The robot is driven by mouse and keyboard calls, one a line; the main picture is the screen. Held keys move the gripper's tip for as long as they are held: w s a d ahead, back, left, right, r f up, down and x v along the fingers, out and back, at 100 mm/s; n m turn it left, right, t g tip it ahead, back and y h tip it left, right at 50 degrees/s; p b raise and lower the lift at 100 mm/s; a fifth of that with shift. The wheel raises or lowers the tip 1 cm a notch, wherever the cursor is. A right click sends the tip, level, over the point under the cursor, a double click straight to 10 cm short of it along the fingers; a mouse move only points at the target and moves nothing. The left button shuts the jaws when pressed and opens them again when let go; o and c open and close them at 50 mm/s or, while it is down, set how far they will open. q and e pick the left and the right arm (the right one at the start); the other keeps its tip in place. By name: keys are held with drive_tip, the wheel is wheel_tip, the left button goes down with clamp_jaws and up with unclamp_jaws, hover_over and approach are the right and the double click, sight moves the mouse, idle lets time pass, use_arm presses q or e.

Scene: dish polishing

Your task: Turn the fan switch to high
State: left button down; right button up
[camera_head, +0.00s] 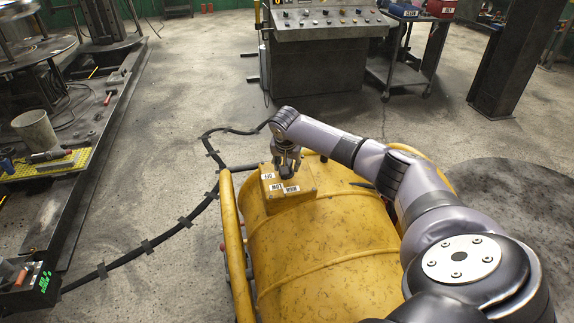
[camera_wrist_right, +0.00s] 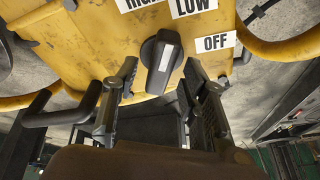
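The fan is a large yellow drum (camera_head: 325,245) with a yellow switch box (camera_head: 305,186) on its top. The box carries OFF, LOW and HIGH labels, also in the right wrist view. There the black switch knob (camera_wrist_right: 153,52) has a pale stripe that runs up and slightly right, roughly towards the LOW label (camera_wrist_right: 192,6). The OFF label (camera_wrist_right: 215,42) is to its right and the HIGH label (camera_wrist_right: 135,3) above, partly cut off. My right gripper (camera_head: 287,168) is over the box. Its open fingers (camera_wrist_right: 160,78) lie on either side of the knob's lower end; contact is unclear. My left gripper is not in view.
A yellow tubular handle (camera_head: 236,240) runs along the drum's left side. A black cable (camera_head: 150,245) crosses the floor at left. A control console (camera_head: 325,50) and a cart (camera_head: 405,70) stand behind. The floor between the fan and left bench is mostly clear.

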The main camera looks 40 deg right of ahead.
drive_tip(key=shift+w+d+f, duration=0.1)
drive_tip(key=shift+f, duration=0.25)
drive_tip(key=shift+c, duration=0.4)
clamp_jaws()
